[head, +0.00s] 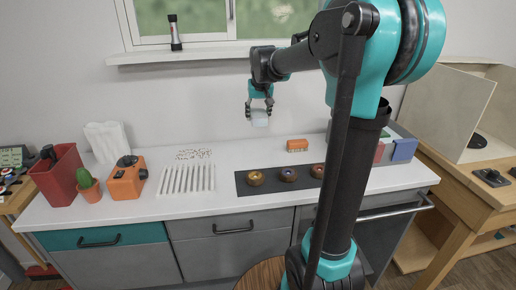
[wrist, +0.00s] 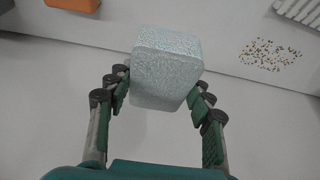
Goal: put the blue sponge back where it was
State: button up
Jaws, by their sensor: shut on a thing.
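The sponge (head: 260,120) is a pale grey-blue speckled block, and it also shows in the wrist view (wrist: 165,65). My gripper (head: 259,106) is shut on it and holds it in the air above the back of the white counter, near the wall. In the wrist view the fingers of my gripper (wrist: 160,92) press on its left and right sides. The block's far side is hidden.
Scattered grains (head: 193,154) and white slats (head: 187,179) lie left. A window sill (head: 190,54) juts out above.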

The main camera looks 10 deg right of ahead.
aim_at(258, 152)
notch_tip(258, 152, down, 15)
jog(key=shift+r, duration=0.2)
dwell(0.4)
jog(key=o, duration=1.1)
jog(key=shift+f, duration=0.1)
jog(key=v, duration=1.2)
